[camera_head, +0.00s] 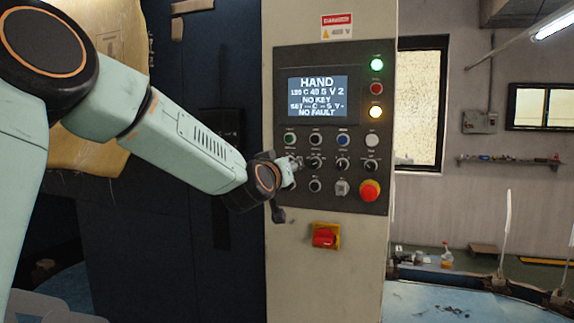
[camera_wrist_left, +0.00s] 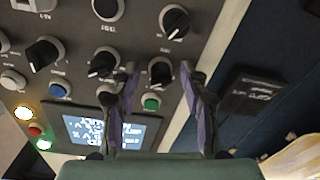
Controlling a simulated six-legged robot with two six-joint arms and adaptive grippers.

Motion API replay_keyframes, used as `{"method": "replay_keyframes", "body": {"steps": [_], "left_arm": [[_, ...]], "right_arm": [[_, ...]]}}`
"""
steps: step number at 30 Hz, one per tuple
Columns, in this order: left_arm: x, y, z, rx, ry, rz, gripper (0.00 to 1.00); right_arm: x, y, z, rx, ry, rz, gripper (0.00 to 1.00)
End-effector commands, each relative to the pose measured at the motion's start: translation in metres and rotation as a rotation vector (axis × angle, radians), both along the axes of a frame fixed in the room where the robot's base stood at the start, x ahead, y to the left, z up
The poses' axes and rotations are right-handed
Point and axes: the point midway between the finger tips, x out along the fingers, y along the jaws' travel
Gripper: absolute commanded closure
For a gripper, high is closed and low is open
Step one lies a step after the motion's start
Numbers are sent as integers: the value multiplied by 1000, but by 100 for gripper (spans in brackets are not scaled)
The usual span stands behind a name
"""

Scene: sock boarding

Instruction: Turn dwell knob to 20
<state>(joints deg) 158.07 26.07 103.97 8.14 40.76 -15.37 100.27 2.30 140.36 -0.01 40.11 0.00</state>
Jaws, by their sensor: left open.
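The control panel (camera_head: 333,128) has a row of black knobs, with a middle knob (camera_head: 315,163) and another knob (camera_head: 342,164). Their labels are too small to read, so I cannot tell which is the dwell knob. My left gripper (camera_head: 291,168) is at the panel's left side, covering the leftmost knob of this row. In the left wrist view, which is upside down, my left gripper (camera_wrist_left: 158,68) is open, with the leftmost knob (camera_wrist_left: 160,72) between its fingertips in the picture. Contact cannot be told. My right gripper is not in view.
The screen (camera_head: 318,96) reads HAND, NO KEY and NO FAULT. A red emergency button (camera_head: 370,190) sits lower right and a red switch (camera_head: 325,236) below the panel. Another knob (camera_wrist_left: 174,20) and a green button (camera_wrist_left: 151,104) flank the leftmost knob.

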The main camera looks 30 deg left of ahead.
Motion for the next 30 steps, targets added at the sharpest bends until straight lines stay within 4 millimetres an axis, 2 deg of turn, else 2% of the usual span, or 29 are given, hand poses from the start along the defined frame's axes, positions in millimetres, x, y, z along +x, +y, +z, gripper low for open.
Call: {"method": "replay_keyframes", "body": {"steps": [10, 26, 30], "left_arm": [[7, 2, 0, 1, 0, -2, 55], [6, 1, 0, 1, 0, -2, 99], [6, 2, 0, 0, -1, -2, 100]], "right_arm": [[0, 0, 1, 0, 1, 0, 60], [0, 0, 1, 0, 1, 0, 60], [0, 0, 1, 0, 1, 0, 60]]}}
